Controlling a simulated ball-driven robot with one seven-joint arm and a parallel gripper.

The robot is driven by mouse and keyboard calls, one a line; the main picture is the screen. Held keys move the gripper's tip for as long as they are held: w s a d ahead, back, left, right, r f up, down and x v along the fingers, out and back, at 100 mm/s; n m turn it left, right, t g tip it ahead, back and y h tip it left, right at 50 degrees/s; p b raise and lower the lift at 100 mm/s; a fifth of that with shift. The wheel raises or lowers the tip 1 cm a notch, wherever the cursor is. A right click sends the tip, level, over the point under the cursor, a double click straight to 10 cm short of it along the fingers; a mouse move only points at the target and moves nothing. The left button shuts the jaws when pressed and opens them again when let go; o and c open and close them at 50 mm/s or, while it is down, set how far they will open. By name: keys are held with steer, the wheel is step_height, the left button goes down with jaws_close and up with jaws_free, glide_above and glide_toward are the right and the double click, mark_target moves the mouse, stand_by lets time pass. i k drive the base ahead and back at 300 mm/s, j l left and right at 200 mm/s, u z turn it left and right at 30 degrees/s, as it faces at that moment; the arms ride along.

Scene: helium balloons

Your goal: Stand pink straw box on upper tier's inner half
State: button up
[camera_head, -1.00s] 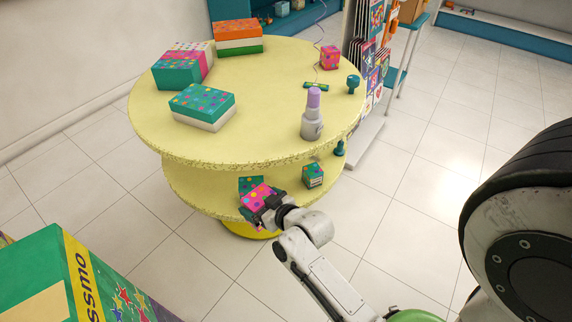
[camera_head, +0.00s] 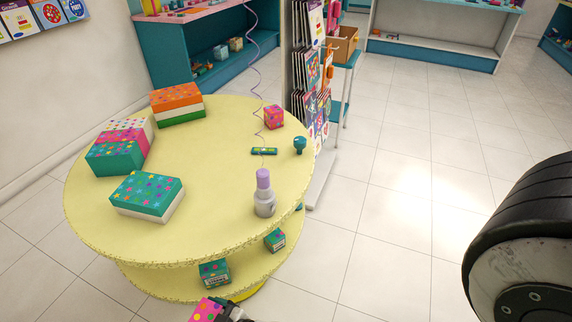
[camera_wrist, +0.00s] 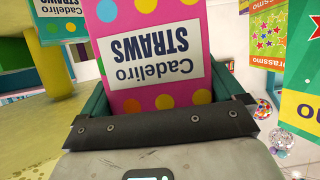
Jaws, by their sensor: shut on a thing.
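The pink straw box (camera_head: 207,310) with coloured dots is at the bottom edge of the head view, partly cut off. In the wrist view the pink box (camera_wrist: 155,50) fills the middle, its "Cadeliro STRAWS" label upside down. My gripper (camera_head: 232,313) is shut on it, beside the lower tier's front edge; its jaws (camera_wrist: 165,115) flank the box in the wrist view. The round yellow upper tier (camera_head: 225,150) has a wide bare middle. The lower tier (camera_head: 165,280) carries a teal dotted box (camera_head: 214,273) and another small teal box (camera_head: 277,240).
On the upper tier stand a teal-lidded box (camera_head: 147,195), stacked boxes (camera_head: 117,152), an orange-topped box (camera_head: 177,104), a small pink box (camera_head: 274,116), a green item (camera_head: 264,151), a teal knob (camera_head: 300,144) and a purple-capped bottle (camera_head: 264,193).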

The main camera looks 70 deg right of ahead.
mark_target(228, 123)
steer(key=z, duration=1.75)
steer(key=i+l+z, duration=0.15)
steer(key=z, duration=0.25)
steer(key=i+l+z, duration=0.1)
steer(key=z, duration=0.35)
steer(key=i+z, duration=0.4)
steer(key=i, duration=1)
steer(key=i+l+u, duration=0.1)
steer(key=i, duration=0.9)
steer(key=i+l, duration=0.1)
steer(key=i, duration=0.9)
steer(key=i+u, duration=0.2)
steer(key=u, duration=3.15)
